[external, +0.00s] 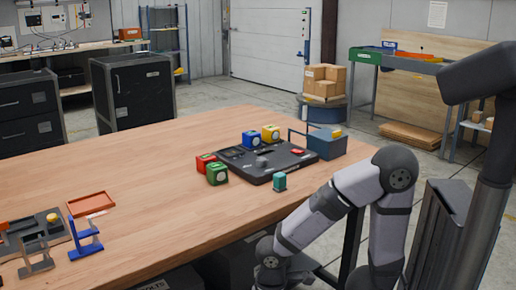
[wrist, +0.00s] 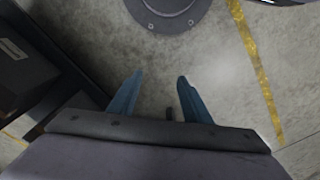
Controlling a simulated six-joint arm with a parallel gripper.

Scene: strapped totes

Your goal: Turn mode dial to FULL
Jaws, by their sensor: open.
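A black console (external: 290,166) lies on the wooden table, with a small grey raised knob (external: 262,162) near its middle and a red part toward its right side. The knob may be the mode dial; its markings, including FULL, are too small to read. My gripper (wrist: 157,92) shows in the wrist view with its two blue fingers apart and nothing between them. It points at the concrete floor, away from the console. In the external view my arm is at the right, off the table's near edge, and the gripper cannot be made out there.
A teal block (external: 280,182) stands in front, a blue-grey tote (external: 327,144) at right. An orange tray (external: 91,204) and blue stand (external: 86,243) sit left. The table's middle is clear.

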